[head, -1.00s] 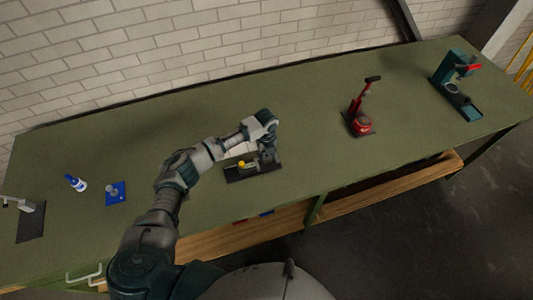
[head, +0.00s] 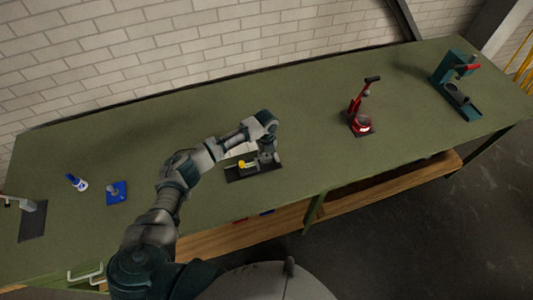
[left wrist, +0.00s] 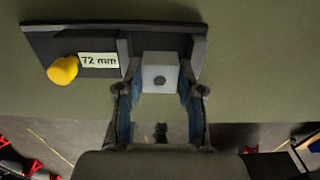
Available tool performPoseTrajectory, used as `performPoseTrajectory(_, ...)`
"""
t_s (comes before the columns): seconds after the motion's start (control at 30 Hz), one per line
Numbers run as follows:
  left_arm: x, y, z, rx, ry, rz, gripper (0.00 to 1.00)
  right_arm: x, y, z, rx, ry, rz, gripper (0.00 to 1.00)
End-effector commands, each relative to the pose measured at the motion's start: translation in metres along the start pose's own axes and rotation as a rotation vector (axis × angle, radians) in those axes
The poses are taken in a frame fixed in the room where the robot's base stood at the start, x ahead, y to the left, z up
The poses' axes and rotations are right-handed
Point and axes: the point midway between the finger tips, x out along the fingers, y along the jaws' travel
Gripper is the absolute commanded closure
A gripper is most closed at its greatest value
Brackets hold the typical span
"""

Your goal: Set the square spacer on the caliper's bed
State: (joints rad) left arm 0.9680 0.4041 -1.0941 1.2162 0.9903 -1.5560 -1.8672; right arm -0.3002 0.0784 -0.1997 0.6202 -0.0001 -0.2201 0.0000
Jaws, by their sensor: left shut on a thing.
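The square spacer (left wrist: 160,74), a pale block with a dark round hole, is between the fingers of my left gripper (left wrist: 161,84) in the left wrist view. The gripper is shut on it. The caliper's dark bed (left wrist: 90,29) lies behind and under the spacer, with an upright jaw (left wrist: 124,48) to its left and another (left wrist: 199,48) to its right. I cannot tell whether the spacer touches the bed. In the head view my left gripper (head: 268,147) is over the right part of the caliper (head: 240,174) and hides the spacer. My right gripper is not in view.
The caliper has a yellow knob (left wrist: 63,70) and a "72 mm" label (left wrist: 98,59). A red press (head: 360,115) and a teal press (head: 457,88) stand to the right on the green bench (head: 310,150). A blue-white bottle (head: 77,183) and a blue pad (head: 117,196) are left.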

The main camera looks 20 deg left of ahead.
Motion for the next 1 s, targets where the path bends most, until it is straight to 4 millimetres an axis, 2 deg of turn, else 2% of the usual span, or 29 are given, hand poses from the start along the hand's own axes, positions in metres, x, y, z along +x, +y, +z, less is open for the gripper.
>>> performPoseTrajectory(1.0, -0.0003, -0.0001, 0.0005, 0.0, -0.001, 0.0, 1.0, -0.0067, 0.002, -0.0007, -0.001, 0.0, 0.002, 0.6)
